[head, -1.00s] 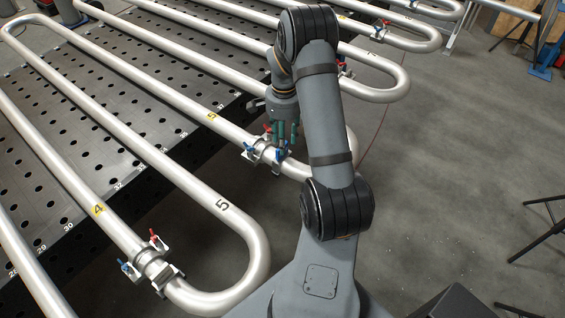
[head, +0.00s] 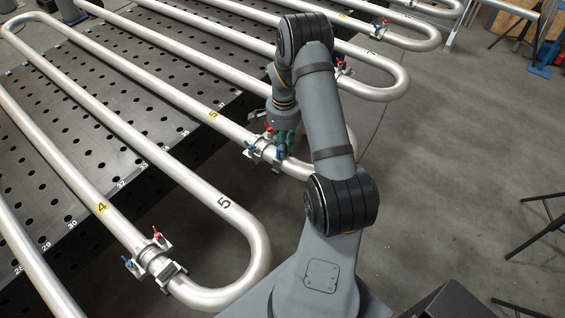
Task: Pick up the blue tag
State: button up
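A clamp (head: 262,152) sits on the pipe by the yellow 5 mark. It has a blue tag (head: 249,146) on its left side and a red tag (head: 268,129) at its top. My gripper (head: 286,150) points down at the right part of this clamp, with its teal fingers right at the pipe. Another blue piece was visible between the fingers earlier; now the fingers mostly cover it. The fingers are small and overlap the clamp, so I cannot tell their opening or any contact. Another clamp at lower left carries a blue tag (head: 129,263) and a red tag (head: 157,234).
Serpentine steel pipes (head: 130,125) run over a perforated dark table (head: 95,150). More clamps with red and blue tags stand on the farther coils (head: 340,68). Open grey floor (head: 450,150) lies to the right. Dark stand legs (head: 535,235) are at the right edge.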

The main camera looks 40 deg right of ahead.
grip_shut()
dwell(0.5)
notch_tip(320, 180, up, 10)
jog(key=p, duration=0.5)
